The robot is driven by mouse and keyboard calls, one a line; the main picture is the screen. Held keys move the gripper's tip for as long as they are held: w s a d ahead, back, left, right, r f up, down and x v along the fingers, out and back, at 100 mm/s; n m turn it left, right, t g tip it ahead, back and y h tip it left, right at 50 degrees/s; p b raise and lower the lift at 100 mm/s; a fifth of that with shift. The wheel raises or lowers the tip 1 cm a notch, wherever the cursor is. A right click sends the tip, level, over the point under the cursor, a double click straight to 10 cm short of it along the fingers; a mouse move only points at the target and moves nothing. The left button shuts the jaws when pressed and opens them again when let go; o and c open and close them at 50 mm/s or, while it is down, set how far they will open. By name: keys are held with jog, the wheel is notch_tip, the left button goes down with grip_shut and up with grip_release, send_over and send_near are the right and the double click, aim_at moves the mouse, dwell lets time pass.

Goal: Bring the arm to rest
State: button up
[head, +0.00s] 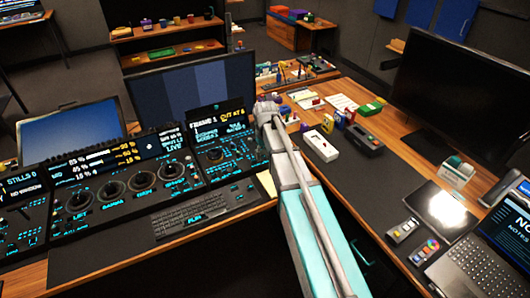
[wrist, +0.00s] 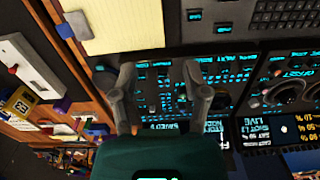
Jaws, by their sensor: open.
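My arm reaches forward from the bottom of the head view, its far end (head: 268,110) above the right end of the control panel (head: 95,212). The fingers cannot be made out there. In the wrist view my gripper (wrist: 160,76) is open, its two grey fingers apart with nothing between them. Behind and between them lies the dark panel (wrist: 168,98) with cyan lettering. How far the fingertips are from its surface I cannot tell. The panel's trackballs and rings (head: 112,184) show left of my arm in the head view.
A keyboard (head: 193,214) lies in front of the panel. Monitors (head: 190,92) stand behind it. Right of my arm are small boxes (head: 320,146), a black device (head: 364,140), a tablet (head: 440,207) and a laptop (head: 485,258). A yellow pad (wrist: 120,22) shows in the wrist view.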

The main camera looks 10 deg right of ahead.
jog(key=s+m, duration=0.2)
jog(key=s, duration=1.8)
jog(key=shift+s, duration=0.25)
dwell(0.5)
